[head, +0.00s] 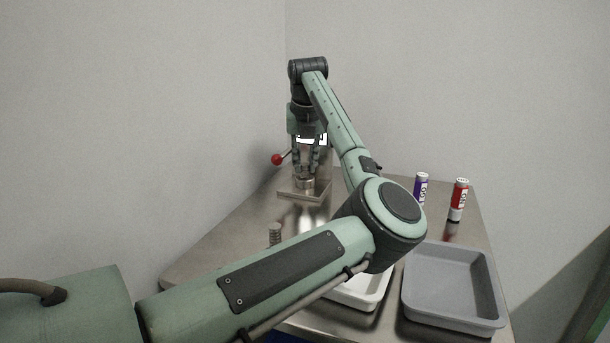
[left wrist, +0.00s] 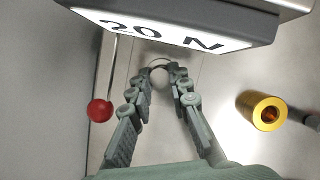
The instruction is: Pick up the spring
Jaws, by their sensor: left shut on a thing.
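My left gripper (head: 307,165) points down over the base plate of the press at the back of the table. A small ridged grey cylinder (head: 275,233) stands apart, nearer on the table. My right gripper is not in view.
The press carries a 20 N sign (left wrist: 165,32) close above the fingers and a red knob (head: 277,160) on its left. A gold cylinder (left wrist: 262,111) stands to the right. A purple tube (head: 420,188), a red tube (head: 459,200), a grey tray (head: 452,321) and a white tray (head: 362,302) are at right.

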